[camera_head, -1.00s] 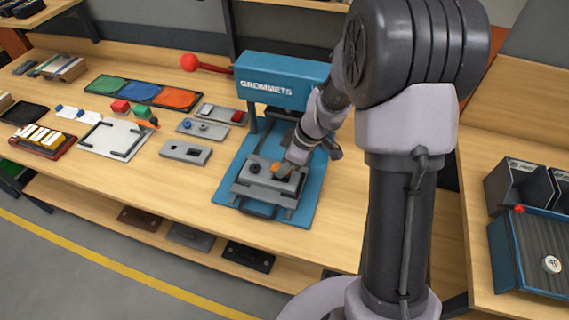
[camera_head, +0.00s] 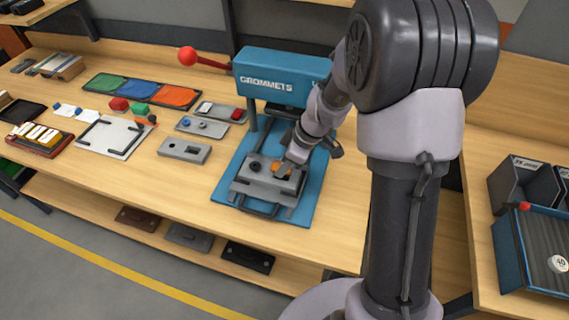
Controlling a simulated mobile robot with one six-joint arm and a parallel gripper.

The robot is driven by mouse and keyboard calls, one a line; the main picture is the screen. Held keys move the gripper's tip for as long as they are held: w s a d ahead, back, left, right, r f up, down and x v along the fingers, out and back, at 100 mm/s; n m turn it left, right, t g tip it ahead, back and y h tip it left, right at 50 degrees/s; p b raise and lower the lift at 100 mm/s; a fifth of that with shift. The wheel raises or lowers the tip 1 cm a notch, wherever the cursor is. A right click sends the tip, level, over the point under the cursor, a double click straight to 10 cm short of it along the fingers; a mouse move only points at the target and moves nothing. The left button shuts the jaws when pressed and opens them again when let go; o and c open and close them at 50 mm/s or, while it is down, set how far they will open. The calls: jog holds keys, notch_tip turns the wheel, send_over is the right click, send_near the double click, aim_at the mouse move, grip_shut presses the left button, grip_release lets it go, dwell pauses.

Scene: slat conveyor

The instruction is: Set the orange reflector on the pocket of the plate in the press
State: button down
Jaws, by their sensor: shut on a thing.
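The orange reflector (camera_head: 283,168) shows as a small orange patch at the right part of the grey plate (camera_head: 263,178). The plate lies in the blue press (camera_head: 280,75) labelled GROMMETS, and a dark round part sits on its left side. My gripper (camera_head: 287,168) is at the plate's right side, shut on the reflector. My wrist partly covers the reflector, and the pocket under it is hidden. I cannot tell whether the reflector touches the plate.
A red-knobbed lever (camera_head: 188,54) sticks out left of the press. Grey plates (camera_head: 184,151) and a tray with green, blue and orange sections (camera_head: 141,90) lie to the left. A blue slatted conveyor (camera_head: 540,250) stands at right. Bench in front of the press is clear.

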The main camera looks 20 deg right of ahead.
jog(key=shift+f+b, duration=0.5)
jog(key=shift+f+b, duration=0.3)
jog(key=shift+b, duration=0.25)
jog(key=shift+f+b, duration=0.25)
jog(key=shift+b, duration=0.85)
dwell(0.6)
jog(key=c, duration=1)
grip_release()
jog(key=shift+r, duration=0.15)
jog(key=p+v, duration=0.5)
jog(key=v, duration=1.2)
jog(key=s+a+m+t+b, duration=0.1)
jog(key=s+a+m+b, duration=0.2)
jog(key=s+a+m, duration=0.2)
jog(key=s+a+m+t+h+b, duration=0.1)
jog(key=s+a+m+b, duration=0.3)
jog(key=s+m, duration=0.6)
jog(key=s+a+t, duration=0.1)
jog(key=s, duration=0.3)
jog(key=shift+s+f+m+h, duration=0.15)
jog(key=shift+f+m+h, duration=0.15)
